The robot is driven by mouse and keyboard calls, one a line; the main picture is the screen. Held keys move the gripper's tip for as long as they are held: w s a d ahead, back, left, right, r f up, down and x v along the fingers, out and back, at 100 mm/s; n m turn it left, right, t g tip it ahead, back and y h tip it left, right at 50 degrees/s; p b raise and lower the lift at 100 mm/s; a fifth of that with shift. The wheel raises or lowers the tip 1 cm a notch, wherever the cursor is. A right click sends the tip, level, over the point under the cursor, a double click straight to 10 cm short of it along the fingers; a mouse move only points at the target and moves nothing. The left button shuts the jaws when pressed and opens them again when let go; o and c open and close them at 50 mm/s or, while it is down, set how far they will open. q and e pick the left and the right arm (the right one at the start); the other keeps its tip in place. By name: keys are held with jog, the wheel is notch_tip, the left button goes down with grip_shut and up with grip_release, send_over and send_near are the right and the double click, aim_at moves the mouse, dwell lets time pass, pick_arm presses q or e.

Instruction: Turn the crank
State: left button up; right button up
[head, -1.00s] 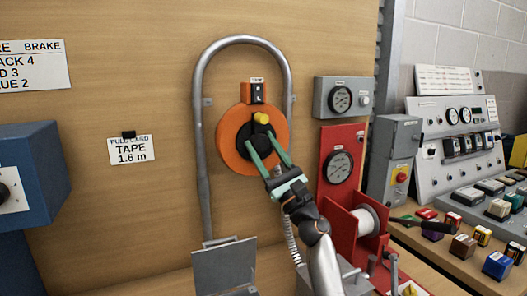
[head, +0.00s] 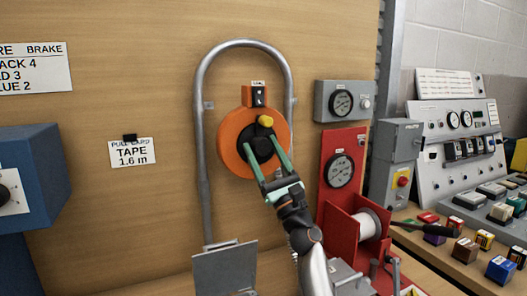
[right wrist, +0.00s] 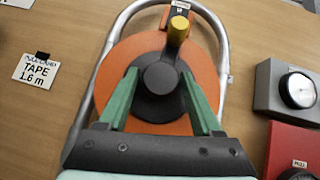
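An orange disc (head: 229,146) stands upright at the wooden wall, with a round black hub (right wrist: 160,77) at its middle. A black crank arm rises from the hub to a yellow knob (head: 265,121), up and slightly right of the hub; the knob also shows in the right wrist view (right wrist: 178,30). My right gripper (head: 260,140) is open. Its two green fingers stand apart in front of the disc, one on each side of the hub and below the knob. I cannot tell whether they touch the hub. My left gripper is not in view.
A grey bent pipe (head: 202,130) arches around the disc. A red stand (head: 328,180) with a gauge and white spool (head: 367,222) is close on the right, with a black-gripped handle (head: 440,229). A grey plate (head: 224,270) is below.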

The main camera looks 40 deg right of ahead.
jog(key=shift+o, duration=1)
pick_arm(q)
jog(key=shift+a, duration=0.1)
pick_arm(e)
jog(key=shift+f, duration=0.1)
jog(key=b+v, duration=0.2)
jog(key=v, duration=0.4)
jog(key=shift+f, duration=0.15)
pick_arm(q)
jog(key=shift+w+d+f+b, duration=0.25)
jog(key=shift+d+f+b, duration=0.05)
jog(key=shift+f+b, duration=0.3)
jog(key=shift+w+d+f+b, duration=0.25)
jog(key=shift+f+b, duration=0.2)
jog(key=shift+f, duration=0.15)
pick_arm(e)
jog(key=v, duration=0.6)
jog(key=shift+s, duration=0.2)
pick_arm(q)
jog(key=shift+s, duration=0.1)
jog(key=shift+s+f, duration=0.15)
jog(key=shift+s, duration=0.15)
